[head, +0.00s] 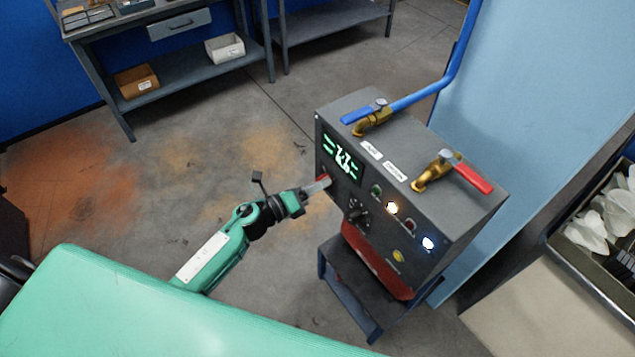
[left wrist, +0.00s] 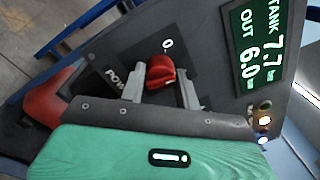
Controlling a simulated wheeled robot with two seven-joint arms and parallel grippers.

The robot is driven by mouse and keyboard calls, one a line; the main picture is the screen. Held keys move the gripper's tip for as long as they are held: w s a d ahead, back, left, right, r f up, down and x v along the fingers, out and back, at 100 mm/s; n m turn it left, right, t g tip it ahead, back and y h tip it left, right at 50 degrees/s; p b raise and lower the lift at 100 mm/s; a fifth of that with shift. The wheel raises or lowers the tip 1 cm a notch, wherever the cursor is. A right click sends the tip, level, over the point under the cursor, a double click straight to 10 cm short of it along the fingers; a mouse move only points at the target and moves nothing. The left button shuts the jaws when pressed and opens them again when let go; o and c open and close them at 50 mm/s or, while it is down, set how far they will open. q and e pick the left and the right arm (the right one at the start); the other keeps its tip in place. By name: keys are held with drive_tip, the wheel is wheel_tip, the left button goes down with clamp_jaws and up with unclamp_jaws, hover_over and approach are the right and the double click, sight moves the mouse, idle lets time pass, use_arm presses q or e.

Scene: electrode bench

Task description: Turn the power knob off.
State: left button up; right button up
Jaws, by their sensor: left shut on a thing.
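The red power knob (left wrist: 160,72) is on the grey panel of the control box (head: 455,222). In the left wrist view it sits between my left gripper's two fingers (left wrist: 162,86), which are shut on it. In the head view my left gripper (head: 319,186) reaches the left part of the panel and mostly hides the knob. The knob's exact pointing direction is hard to tell. My right gripper is not in view.
A lit display (head: 343,158) reads TANK 7.7 and OUT 6.0 bar in the wrist view. A blue-handled valve (head: 365,115) and a red-handled valve (head: 472,178) are on top. The floor left of the box is clear.

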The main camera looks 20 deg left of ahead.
use_arm(q)
drive_tip(key=shift+n+p, duration=0.3)
drive_tip(key=shift+n, duration=0.7)
drive_tip(key=n+p, duration=0.1)
drive_tip(key=n, duration=0.3)
drive_tip(key=shift+r+n+p, duration=0.1)
drive_tip(key=shift+n+p, duration=0.2)
drive_tip(key=shift+n, duration=0.1)
drive_tip(key=shift+s+n+p, duration=0.1)
drive_tip(key=shift+n+p, duration=0.65)
drive_tip(key=shift+n, duration=1.55)
drive_tip(key=o, duration=1)
drive_tip(key=shift+t, duration=0.3)
drive_tip(key=shift+c, duration=0.2)
drive_tip(key=r+b+v, duration=0.1)
drive_tip(key=b+v, duration=0.2)
drive_tip(key=v, duration=1)
drive_tip(key=shift+s+a+f, duration=0.15)
drive_tip(key=shift+s+f, duration=0.25)
drive_tip(key=shift+f, duration=0.1)
